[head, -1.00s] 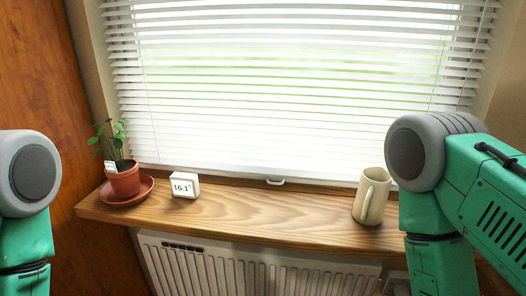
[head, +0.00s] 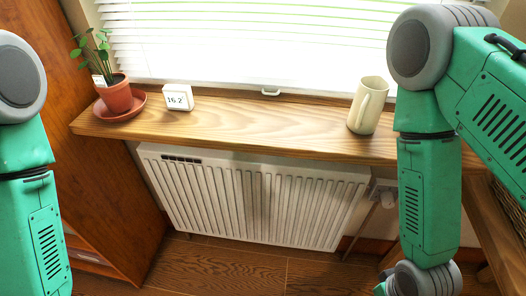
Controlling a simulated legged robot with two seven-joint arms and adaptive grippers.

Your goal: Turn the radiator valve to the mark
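The white ribbed radiator (head: 255,200) hangs under the wooden window sill. A small pale knob (head: 387,199), which looks like the valve, sits just right of the radiator, close beside my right arm. Its mark is too small to make out. A small white display (head: 178,100) on the sill seems to read about 16.2.
A potted plant (head: 115,96) on a terracotta saucer stands at the sill's left end. Blinds cover the window. A wooden panel (head: 95,190) is at left and a wooden piece of furniture (head: 490,215) at right. The floor below the radiator looks clear.

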